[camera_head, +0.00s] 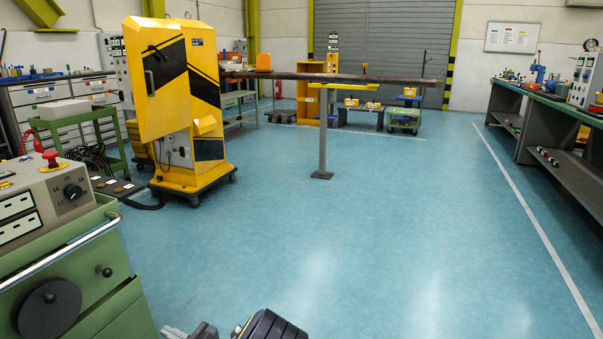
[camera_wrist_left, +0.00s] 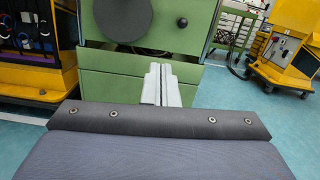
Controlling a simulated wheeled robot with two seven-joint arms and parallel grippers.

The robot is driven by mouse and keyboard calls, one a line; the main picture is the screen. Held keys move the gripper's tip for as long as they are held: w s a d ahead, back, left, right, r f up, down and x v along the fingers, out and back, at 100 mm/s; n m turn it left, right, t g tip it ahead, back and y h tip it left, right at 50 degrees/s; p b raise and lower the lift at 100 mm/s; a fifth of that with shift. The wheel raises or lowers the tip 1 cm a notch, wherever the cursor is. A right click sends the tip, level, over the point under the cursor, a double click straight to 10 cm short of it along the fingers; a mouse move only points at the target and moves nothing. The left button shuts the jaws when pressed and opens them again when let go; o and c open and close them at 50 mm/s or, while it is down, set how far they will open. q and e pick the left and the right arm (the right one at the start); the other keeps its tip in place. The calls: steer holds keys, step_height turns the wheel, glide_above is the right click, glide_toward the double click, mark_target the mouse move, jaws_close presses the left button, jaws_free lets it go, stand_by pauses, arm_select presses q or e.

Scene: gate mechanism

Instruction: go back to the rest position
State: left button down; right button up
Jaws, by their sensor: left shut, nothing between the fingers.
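My left gripper (camera_head: 190,331) shows at the bottom edge of the head view, with its dark ribbed wrist to the right of it. In the left wrist view its two pale grey fingers (camera_wrist_left: 160,70) lie together, shut and empty. They point toward the lower front of the green control cabinet (camera_wrist_left: 118,90), apart from it as far as I can tell. The yellow gate cabinet (camera_head: 165,85) with black stripes stands farther back. Its dark barrier bar (camera_head: 345,77) lies level across a grey post (camera_head: 322,135). My right gripper is in neither view.
The green control cabinet (camera_head: 100,310) with a red button and dials stands close at the left. A workbench (camera_head: 545,110) runs along the right. Open blue floor (camera_head: 360,240) fills the middle. A grey shutter (camera_head: 385,45) closes the back.

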arm_select(q)
steer(key=s+a+r+n+g+h, duration=0.1)
steer(key=s+a+n+g+h, duration=0.1)
steer(key=s+n+g+h, duration=0.45)
steer(key=s+a+r+n+g+h, duration=0.1)
steer(key=s+n+g+h, duration=0.25)
steer(key=s+n, duration=0.55)
steer(key=s+d+r+n+t+h, duration=0.85)
steer(key=s+d+r+h, duration=0.3)
steer(key=s+d, duration=0.35)
step_height(320, 180, up, 29)
steer(key=s+p, duration=0.1)
steer(key=p, duration=2.7)
steer(key=shift+a+f+m, duration=0.2)
steer(key=shift+a+m, duration=0.2)
steer(key=shift+s+a, duration=0.1)
